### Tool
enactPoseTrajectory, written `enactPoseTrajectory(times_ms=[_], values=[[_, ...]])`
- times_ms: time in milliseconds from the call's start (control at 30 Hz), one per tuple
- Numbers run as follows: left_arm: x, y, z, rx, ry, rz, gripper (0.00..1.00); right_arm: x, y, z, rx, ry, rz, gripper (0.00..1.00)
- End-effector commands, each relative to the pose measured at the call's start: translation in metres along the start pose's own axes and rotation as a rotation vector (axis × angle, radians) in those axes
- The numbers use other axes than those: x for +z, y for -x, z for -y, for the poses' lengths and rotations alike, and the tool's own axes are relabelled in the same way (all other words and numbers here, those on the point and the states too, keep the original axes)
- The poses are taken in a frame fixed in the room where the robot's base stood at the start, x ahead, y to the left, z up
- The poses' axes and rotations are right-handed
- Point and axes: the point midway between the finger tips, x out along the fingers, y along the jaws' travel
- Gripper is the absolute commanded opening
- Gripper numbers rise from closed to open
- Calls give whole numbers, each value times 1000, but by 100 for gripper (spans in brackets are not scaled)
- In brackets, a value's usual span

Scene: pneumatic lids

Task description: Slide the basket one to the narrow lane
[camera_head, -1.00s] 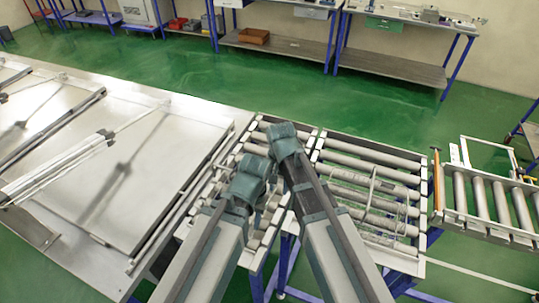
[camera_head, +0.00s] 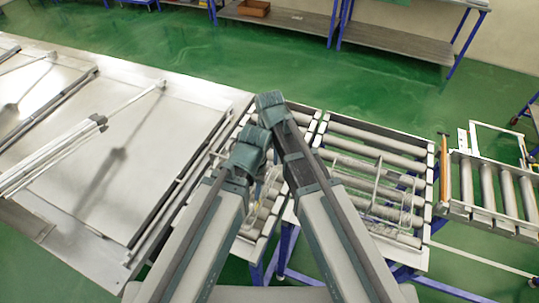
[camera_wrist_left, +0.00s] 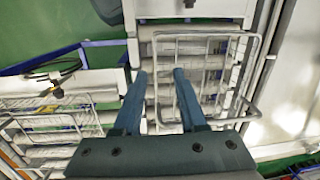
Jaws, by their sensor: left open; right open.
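A wire basket (camera_wrist_left: 195,75) lies on rollers under my left gripper (camera_wrist_left: 160,74) in the left wrist view. The gripper's two fingers are apart and point over the basket; I cannot tell whether they touch it. A second wire basket (camera_wrist_left: 60,125) is at the left of that view. In the head view a wire basket (camera_head: 378,190) sits on the right-hand roller lane (camera_head: 375,135). The left-hand roller lane (camera_head: 247,222) is mostly hidden by my arms. My right gripper (camera_head: 271,106) is at the far end of that lane, its fingertips not clear. No marking shows which basket is basket one.
A steel table (camera_head: 100,170) with flat panels and bars borders the lanes on the left. Another roller section (camera_head: 490,190) with an orange bar (camera_head: 444,168) stands at the right, across a gap. Green floor is free beyond the lanes.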

Motion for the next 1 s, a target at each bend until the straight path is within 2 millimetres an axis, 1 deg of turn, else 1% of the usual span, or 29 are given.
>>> enactPoseTrajectory(times_ms=[167,367,1000], values=[[0,-5,0,0,0,0,41,0,-5,0,0,0,0,41],[-2,-22,-2,0,2,-1,41,0,-22,0,0,0,0,41],[-7,-111,-10,-2,-6,-3,41,0,-112,0,0,0,0,41]])
